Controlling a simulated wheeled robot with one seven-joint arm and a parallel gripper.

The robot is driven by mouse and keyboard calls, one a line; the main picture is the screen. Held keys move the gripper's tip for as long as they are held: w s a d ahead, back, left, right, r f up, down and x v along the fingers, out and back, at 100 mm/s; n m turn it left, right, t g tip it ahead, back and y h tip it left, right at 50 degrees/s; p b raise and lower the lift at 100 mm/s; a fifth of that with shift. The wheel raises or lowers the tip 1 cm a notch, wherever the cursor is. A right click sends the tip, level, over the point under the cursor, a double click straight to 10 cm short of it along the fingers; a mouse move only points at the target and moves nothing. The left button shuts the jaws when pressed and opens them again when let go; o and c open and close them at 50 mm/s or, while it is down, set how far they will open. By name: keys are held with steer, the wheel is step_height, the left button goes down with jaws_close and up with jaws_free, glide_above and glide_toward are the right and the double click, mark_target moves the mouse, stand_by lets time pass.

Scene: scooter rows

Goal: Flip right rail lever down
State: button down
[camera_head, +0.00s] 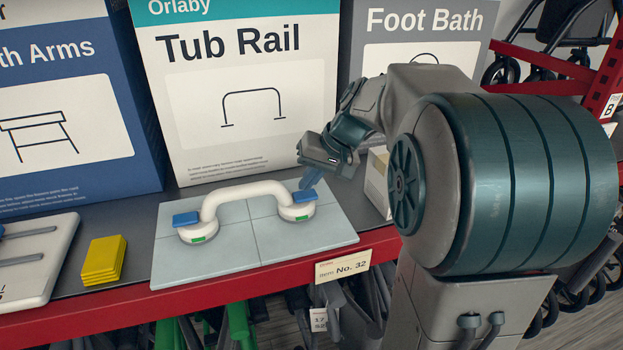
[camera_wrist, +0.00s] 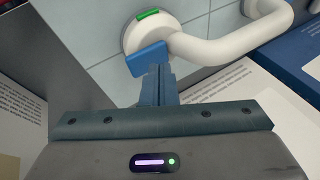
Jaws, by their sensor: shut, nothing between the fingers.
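The white tub rail (camera_head: 245,195) stands on a light blue tiled board (camera_head: 250,245), with a round suction base at each end. The right lever (camera_head: 304,196) is a blue tab on the right base (camera_head: 296,213), which has a green mark on its front. The left lever (camera_head: 186,218) is a matching blue tab. My gripper (camera_head: 309,180) is shut and empty, just above and behind the right lever. In the wrist view its fingertips (camera_wrist: 158,70) are at the edge of the blue lever (camera_wrist: 147,58); I cannot tell whether they touch.
A Tub Rail box (camera_head: 240,140) stands close behind the board, with a Foot Bath box (camera_head: 420,45) to its right. Yellow pads (camera_head: 104,260) lie left of the board. A red shelf edge (camera_head: 270,275) runs along the front.

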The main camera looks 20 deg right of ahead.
mark_target(311, 196)
steer(key=shift+r+p, duration=0.4)
steer(key=shift+r, duration=0.1)
step_height(311, 196, up, 4)
steer(key=shift+d+p, duration=0.15)
steer(key=shift+p, duration=1)
steer(key=d+b+v, duration=0.1)
steer(key=v, duration=0.8)
steer(key=shift+f, duration=0.35)
steer(key=shift+d, duration=0.1)
steer(key=s+a+f+n+h, duration=0.1)
steer(key=s+a+f, duration=0.3)
steer(key=s+f, duration=0.4)
steer(key=s+a+f+n+h, duration=0.1)
steer(key=s+a+f+h, duration=0.2)
steer(key=s+f, duration=0.5)
steer(key=shift+s+a+f+g+h, duration=0.3)
steer(key=shift+s+a+f+g, duration=0.1)
steer(key=shift+s, duration=0.45)
